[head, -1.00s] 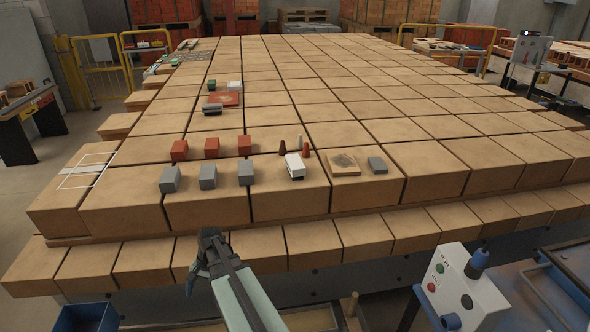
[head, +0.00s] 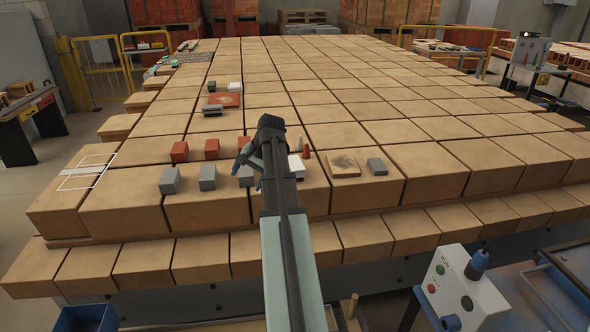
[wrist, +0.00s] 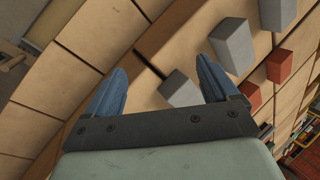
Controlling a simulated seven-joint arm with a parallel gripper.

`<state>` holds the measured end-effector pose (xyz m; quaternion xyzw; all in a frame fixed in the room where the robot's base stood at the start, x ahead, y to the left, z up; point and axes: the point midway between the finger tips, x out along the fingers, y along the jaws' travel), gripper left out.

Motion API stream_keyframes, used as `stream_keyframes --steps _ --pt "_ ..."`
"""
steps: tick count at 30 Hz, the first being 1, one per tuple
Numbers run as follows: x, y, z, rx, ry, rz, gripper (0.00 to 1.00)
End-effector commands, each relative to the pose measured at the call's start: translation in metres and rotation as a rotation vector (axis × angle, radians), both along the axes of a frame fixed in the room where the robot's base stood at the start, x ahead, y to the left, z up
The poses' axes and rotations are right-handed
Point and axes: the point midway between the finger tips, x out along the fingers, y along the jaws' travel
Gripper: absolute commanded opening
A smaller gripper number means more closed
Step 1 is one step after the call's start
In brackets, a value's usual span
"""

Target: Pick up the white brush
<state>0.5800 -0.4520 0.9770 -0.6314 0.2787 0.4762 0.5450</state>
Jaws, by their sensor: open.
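The white brush (head: 297,166) lies on the brick stack in the head view, looking like a small white block. My arm covers its left part. It does not show in the wrist view. My gripper (head: 249,165) is over the front row of bricks, left of the brush, with nothing seen in it. In the wrist view my gripper (wrist: 160,82) has its two blue fingers wide apart.
Grey blocks (head: 207,177) and red blocks (head: 212,148) stand in two rows to the left. A red cone (head: 306,149) is behind the brush. A tan slab (head: 344,164) and a grey block (head: 377,166) lie to its right. The stack's right side is bare.

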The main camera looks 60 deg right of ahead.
Motion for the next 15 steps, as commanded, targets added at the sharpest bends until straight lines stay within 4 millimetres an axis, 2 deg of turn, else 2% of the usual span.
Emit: stream_keyframes --steps 1,6,12,15 --pt "-0.006 -0.027 0.018 -0.063 -0.013 0.022 0.87" --pt "-0.033 -0.094 0.048 -0.291 -0.001 0.170 0.87" --pt "-0.060 -0.151 0.067 -0.503 0.069 0.357 0.87" --pt "-0.069 -0.167 0.072 -0.564 0.099 0.420 0.87"
